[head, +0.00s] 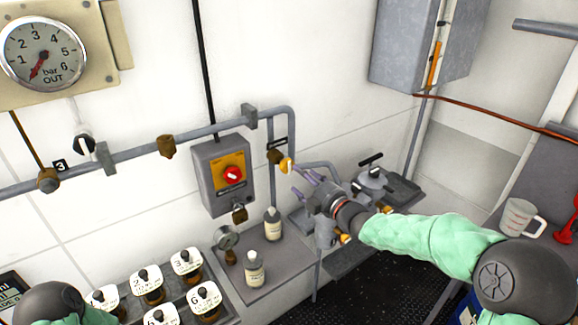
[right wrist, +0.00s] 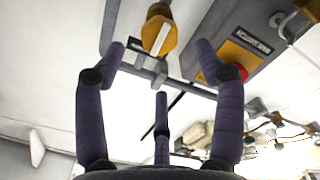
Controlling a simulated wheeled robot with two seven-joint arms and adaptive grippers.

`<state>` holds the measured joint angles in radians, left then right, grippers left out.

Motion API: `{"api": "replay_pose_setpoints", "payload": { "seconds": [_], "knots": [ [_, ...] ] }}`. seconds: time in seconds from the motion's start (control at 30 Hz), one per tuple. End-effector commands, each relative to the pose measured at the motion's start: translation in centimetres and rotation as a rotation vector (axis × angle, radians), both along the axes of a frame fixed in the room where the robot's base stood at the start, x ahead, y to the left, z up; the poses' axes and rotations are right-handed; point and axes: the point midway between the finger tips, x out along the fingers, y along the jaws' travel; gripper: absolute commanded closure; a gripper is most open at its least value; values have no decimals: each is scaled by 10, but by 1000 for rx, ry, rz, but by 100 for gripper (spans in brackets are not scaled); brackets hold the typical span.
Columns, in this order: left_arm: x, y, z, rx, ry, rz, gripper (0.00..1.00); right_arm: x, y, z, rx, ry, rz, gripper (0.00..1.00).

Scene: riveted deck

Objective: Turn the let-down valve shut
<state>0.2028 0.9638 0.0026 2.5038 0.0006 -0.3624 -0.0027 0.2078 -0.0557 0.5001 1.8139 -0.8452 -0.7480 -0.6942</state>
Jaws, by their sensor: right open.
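A small valve with a yellow handle (head: 287,164) and a brown body sits on the grey pipe beside the switch box. It is probably the let-down valve, but I cannot read its label. In the right wrist view the yellow handle (right wrist: 155,35) is ahead of the fingers, near the top. My right gripper (head: 304,183) is open and empty, just below and right of the handle in the head view. In the wrist view its purple fingers (right wrist: 160,62) are spread, with no clear contact with the handle. My left gripper is out of view; only part of my left arm shows.
A grey switch box (head: 207,165) with a red knob (head: 232,174) is close left of the valve. A pressure gauge (head: 43,53) reads near its low end. Bottles (head: 272,224) stand on the shelf below. A white mug (head: 520,217) is at the right.

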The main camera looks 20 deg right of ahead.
Motion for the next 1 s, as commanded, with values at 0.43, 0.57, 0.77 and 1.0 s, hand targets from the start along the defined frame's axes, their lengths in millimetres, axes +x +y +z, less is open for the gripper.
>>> {"api": "replay_pose_setpoints", "payload": {
  "seconds": [0.43, 0.57, 0.77, 1.0],
  "knots": [
    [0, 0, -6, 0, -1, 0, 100, 64, 23, -1, 2, 1, 0, 30],
    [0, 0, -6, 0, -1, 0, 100, 71, 26, 0, 2, 1, 0, 30],
    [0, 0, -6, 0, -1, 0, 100, 74, 27, 0, 3, 2, -1, 30],
    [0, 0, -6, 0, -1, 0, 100, 74, 27, 0, 3, 2, -1, 56]
  ]
}}
